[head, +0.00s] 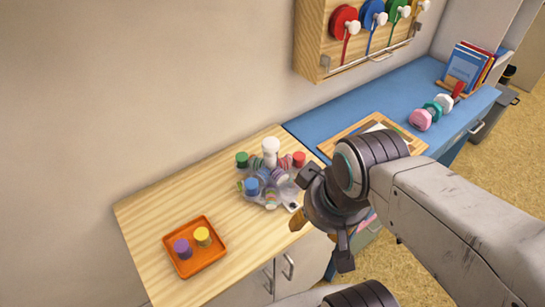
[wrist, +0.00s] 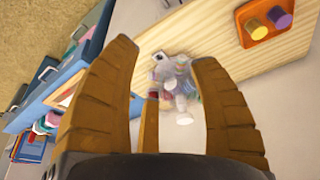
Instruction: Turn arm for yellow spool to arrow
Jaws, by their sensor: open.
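A yellow reel (head: 420,6) with a white knob is at the far right of a wooden wall rack (head: 310,45), cut by the top edge of the head view. A small yellow cylinder (head: 202,237) stands in an orange tray (head: 193,262); it also shows in the wrist view (wrist: 254,25). A clear stand (head: 285,195) with a white centre post (head: 270,148) carries several coloured pieces. I make out no arrow. My gripper (head: 320,240) is open and empty, in front of and right of the stand. Its fingers (wrist: 165,55) frame the stand in the wrist view.
A purple cylinder (head: 182,248) shares the tray. Red (head: 344,20), blue (head: 373,12) and green reels hang on the rack. A blue desk (head: 340,105) holds a wooden board, books (head: 466,66) and several dumbbell-like pieces. Bare wood (head: 160,205) lies left of the stand.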

